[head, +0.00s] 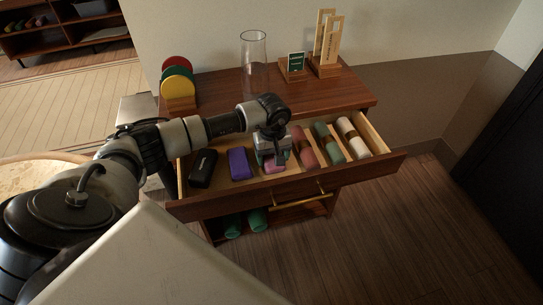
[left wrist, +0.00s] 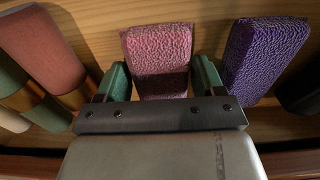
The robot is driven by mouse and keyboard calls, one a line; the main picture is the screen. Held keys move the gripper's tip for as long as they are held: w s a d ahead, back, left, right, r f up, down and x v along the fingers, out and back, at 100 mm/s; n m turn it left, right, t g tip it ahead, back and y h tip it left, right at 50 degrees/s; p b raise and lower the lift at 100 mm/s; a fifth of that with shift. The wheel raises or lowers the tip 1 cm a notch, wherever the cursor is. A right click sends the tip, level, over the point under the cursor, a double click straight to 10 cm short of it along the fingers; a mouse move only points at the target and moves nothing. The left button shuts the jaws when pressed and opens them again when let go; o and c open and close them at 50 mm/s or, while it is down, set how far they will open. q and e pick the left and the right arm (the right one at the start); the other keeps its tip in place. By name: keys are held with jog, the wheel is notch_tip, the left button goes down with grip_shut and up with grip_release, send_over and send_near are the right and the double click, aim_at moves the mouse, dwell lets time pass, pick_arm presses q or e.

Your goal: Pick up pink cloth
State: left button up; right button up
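The pink cloth (head: 273,167) is a rolled or folded textured bundle lying in the open drawer, partly hidden by my gripper in the head view. In the left wrist view the pink cloth (left wrist: 158,50) stands out at the top centre. My left gripper (head: 271,155) reaches down into the drawer over it. In the left wrist view the green-padded fingers of my left gripper (left wrist: 162,82) are apart, one on each side of the cloth, with what look like narrow gaps. My right gripper is not in view.
The drawer (head: 301,191) also holds a purple cloth (head: 239,164) and a black case (head: 203,168) left of the pink cloth, and several rolls to its right. A glass vase (head: 254,60), coloured discs (head: 177,78) and wooden stands (head: 328,45) are on the cabinet top.

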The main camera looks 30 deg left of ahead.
pick_arm(q)
jog(key=c, duration=0.4)
jog(key=shift+c, duration=0.5)
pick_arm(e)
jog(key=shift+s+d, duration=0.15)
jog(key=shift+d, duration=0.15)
pick_arm(q)
jog(key=shift+r, duration=0.5)
jog(key=r, duration=0.2)
jog(key=d+r, duration=0.1)
jog(key=shift+w+r, duration=0.15)
jog(key=shift+r, duration=0.2)
jog(key=w+d+r, duration=0.1)
jog(key=d+r, duration=0.1)
jog(key=d, duration=0.1)
jog(key=w+d+r+b, duration=0.1)
jog(key=d+r, duration=0.1)
jog(key=d, duration=0.1)
jog(key=w+d+r, duration=0.1)
jog(key=d+r, duration=0.1)
jog(key=d, duration=0.2)
jog(key=shift+w+r+b, duration=0.2)
jog(key=shift+b, duration=0.1)
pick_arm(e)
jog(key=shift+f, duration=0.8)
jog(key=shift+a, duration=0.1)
